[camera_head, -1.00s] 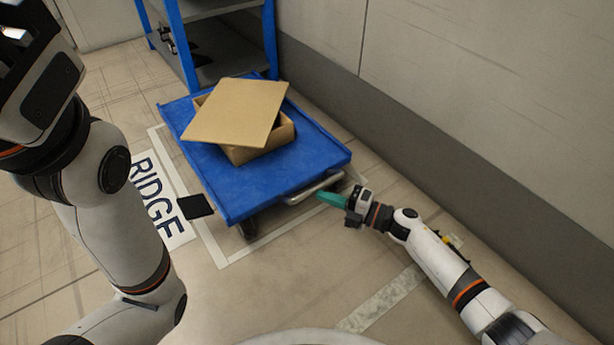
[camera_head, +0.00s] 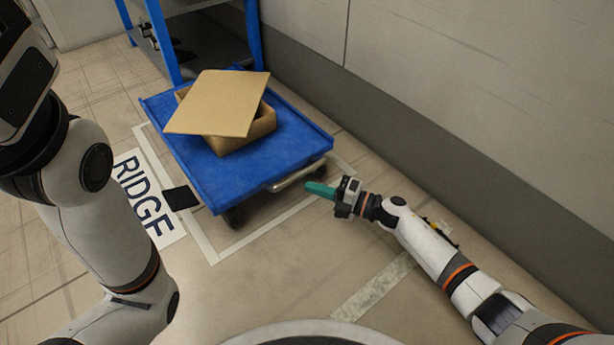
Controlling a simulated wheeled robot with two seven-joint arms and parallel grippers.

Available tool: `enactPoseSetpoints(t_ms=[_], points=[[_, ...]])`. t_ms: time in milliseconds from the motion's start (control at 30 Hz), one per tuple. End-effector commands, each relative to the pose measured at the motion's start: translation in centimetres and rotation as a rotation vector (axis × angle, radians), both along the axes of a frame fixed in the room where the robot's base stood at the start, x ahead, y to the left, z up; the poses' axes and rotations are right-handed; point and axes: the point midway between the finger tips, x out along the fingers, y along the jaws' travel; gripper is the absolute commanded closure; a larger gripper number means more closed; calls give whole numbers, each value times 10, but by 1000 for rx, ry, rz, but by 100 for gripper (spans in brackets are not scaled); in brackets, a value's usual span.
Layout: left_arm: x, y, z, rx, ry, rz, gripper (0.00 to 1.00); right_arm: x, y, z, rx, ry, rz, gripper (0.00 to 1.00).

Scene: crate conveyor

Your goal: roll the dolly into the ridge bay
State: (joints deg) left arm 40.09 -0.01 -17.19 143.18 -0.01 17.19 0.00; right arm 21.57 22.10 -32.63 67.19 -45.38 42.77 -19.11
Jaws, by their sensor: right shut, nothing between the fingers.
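The blue dolly (camera_head: 206,181) stands on the floor inside the white-taped outline of the ridge bay (camera_head: 214,252). The bay's sign (camera_head: 146,195) reads RIDGE and lies on the floor to the left. A metal handle (camera_head: 298,178) is on the dolly's near edge. An open cardboard box (camera_head: 262,127) with a tilted lid (camera_head: 218,100) rests on the deck. My right gripper (camera_head: 318,189), with teal fingers, is shut and empty just right of the handle, apart from it.
A blue-framed rack (camera_head: 165,45) stands behind the dolly. A wall (camera_head: 430,130) runs along the right. The floor in front of the dolly is open, with a strip of tape (camera_head: 375,288).

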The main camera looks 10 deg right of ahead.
Motion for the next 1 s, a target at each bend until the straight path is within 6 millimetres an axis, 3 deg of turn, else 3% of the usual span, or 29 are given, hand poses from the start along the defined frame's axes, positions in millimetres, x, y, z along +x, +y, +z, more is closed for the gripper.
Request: enactPoseSetpoints(t_ms=[700, 1000], points=[[-1, 0, 36, 0, -1, 0, 73, -62, -37, 2, 1, 1, 1, 100], [-1, 0, 37, 0, -2, 0, 73, -68, -41, 0, 0, -1, 2, 100]])
